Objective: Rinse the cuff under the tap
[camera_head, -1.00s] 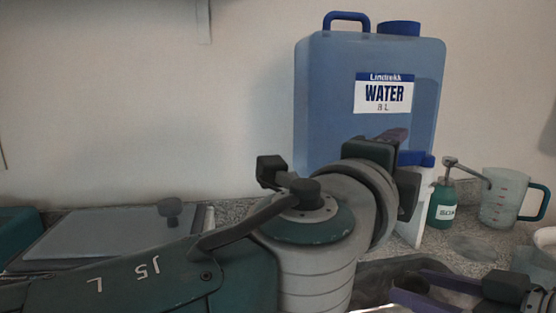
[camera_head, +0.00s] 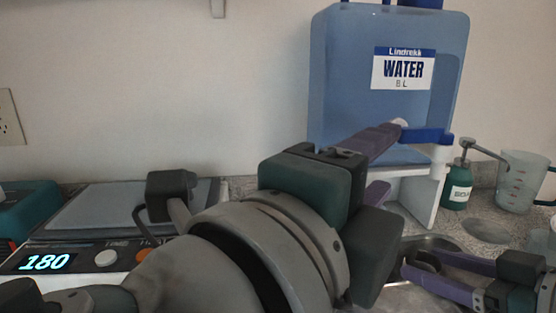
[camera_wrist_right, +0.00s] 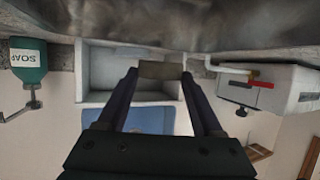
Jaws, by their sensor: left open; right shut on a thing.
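The blue water container (camera_head: 340,85) has a blue tap with a white spout (camera_head: 440,160) at its lower right. My left gripper (camera_head: 388,163) is open, its purple fingers pointing at the container just left of the tap. I cannot tell whether a fingertip touches the tap. My right gripper (camera_head: 408,258) is lower right, below the tap, over a metal basin. In the right wrist view, a small grey-brown piece (camera_wrist_right: 160,70) sits between the fingertips; I take it for the cuff, shut in the gripper. No water stream is clearly visible.
A white stand (camera_head: 415,195) is under the container. A green soap bottle (camera_head: 456,190) and a measuring jug (camera_head: 518,180) stand at right. A scale (camera_head: 85,215) reading 180 is at left. My left arm hides much of the counter.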

